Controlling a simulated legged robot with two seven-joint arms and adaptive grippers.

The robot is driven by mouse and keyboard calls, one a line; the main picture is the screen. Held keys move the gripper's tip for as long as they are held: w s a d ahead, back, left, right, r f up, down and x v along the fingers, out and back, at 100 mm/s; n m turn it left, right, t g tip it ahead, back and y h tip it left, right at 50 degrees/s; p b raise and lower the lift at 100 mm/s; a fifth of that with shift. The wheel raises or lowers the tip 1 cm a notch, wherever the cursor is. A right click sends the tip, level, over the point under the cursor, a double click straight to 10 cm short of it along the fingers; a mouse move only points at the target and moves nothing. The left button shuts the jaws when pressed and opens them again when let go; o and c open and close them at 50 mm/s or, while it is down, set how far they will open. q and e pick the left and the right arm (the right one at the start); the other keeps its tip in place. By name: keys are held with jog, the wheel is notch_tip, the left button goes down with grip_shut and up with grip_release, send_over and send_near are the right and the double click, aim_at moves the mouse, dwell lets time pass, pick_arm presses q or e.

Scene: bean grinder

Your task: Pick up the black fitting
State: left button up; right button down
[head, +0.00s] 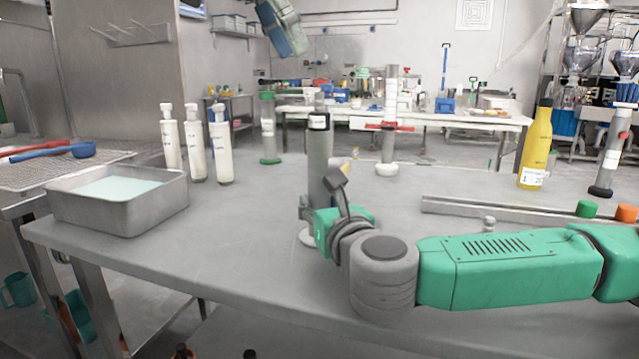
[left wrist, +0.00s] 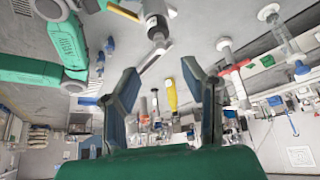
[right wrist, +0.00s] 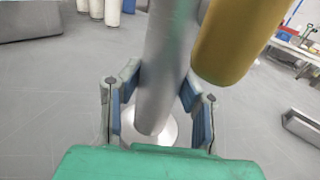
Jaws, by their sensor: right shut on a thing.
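A grey upright cylinder (head: 319,160) with a black top (head: 318,121) bearing a white label stands near the table's middle. It is the clearest match for the black fitting. My right gripper (head: 312,218) is shut on its lower part. In the right wrist view the grey cylinder (right wrist: 163,65) passes between the blue finger pads of the gripper (right wrist: 160,108), above a pale round base (right wrist: 150,127). My left gripper (head: 290,40) is high above the table's back, empty. In the left wrist view its fingers (left wrist: 163,82) are spread, with the cylinder (left wrist: 155,20) beyond them.
A yellow rod-like part (right wrist: 235,40) is close beside the held cylinder. Several white bottles (head: 195,150) and a metal tray (head: 120,198) stand left. A green-trimmed column (head: 268,128) and red-trimmed column (head: 389,125) stand behind. A yellow bottle (head: 537,145) and metal rail (head: 480,210) are right.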

pick_arm(q)
jog(key=d+f+t+h, duration=0.15)
jog(key=d+h, duration=0.25)
jog(key=d, duration=0.7)
jog(key=n+t+y, duration=0.7)
jog(key=n+t, duration=0.4)
jog(key=t, duration=0.3)
send_near(321, 112)
jog(key=w, duration=0.2)
jog(key=shift+y, duration=0.3)
jog(key=w, duration=0.3)
jog(key=w+d, duration=0.1)
jog(key=w, duration=0.7)
jog(key=shift+w+d+f, duration=0.1)
jog(key=shift+w+d, duration=0.15)
grip_shut()
